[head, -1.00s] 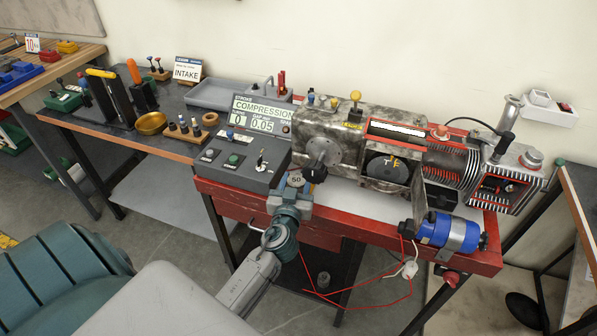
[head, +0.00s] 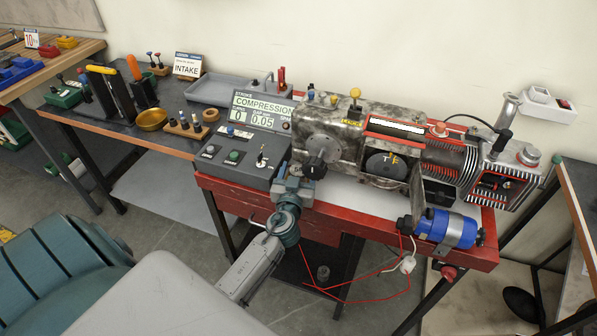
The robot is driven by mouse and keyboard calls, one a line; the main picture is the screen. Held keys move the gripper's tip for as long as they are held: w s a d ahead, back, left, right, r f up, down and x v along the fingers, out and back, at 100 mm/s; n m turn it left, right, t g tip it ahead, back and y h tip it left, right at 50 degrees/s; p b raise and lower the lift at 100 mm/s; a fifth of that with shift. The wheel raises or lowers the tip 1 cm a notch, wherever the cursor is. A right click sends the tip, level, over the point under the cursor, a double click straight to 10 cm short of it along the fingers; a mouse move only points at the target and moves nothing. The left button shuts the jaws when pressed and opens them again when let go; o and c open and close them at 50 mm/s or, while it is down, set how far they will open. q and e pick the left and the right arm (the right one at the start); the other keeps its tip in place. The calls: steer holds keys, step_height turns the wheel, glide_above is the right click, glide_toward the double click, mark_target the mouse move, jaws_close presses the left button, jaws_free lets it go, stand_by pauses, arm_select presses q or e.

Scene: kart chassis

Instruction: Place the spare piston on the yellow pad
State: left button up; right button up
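My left gripper (head: 297,184) is at the front edge of the red bench, just below and left of the black knob (head: 315,168) on the engine. Its fingers are small and partly hidden, so I cannot tell whether they are open or shut, or touch the knob. A small dark cylinder (head: 323,272) stands low under the bench; I cannot tell whether it is the spare piston. I cannot make out a yellow pad. My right gripper is not in view.
A control box (head: 240,160) stands left of the knob. A blue cylinder (head: 448,228) sits at the front right, with red wires hanging below. A tool table (head: 165,135) stands left, with a brass bowl (head: 151,119).

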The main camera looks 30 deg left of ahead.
arm_select(q)
steer(key=shift+r, duration=0.15)
steer(key=shift+s+d, duration=0.1)
steer(key=shift+s, duration=0.1)
steer(key=b+v, duration=0.3)
steer(key=v, duration=0.8)
steer(key=shift+s+b, duration=0.3)
steer(key=shift+d, duration=0.1)
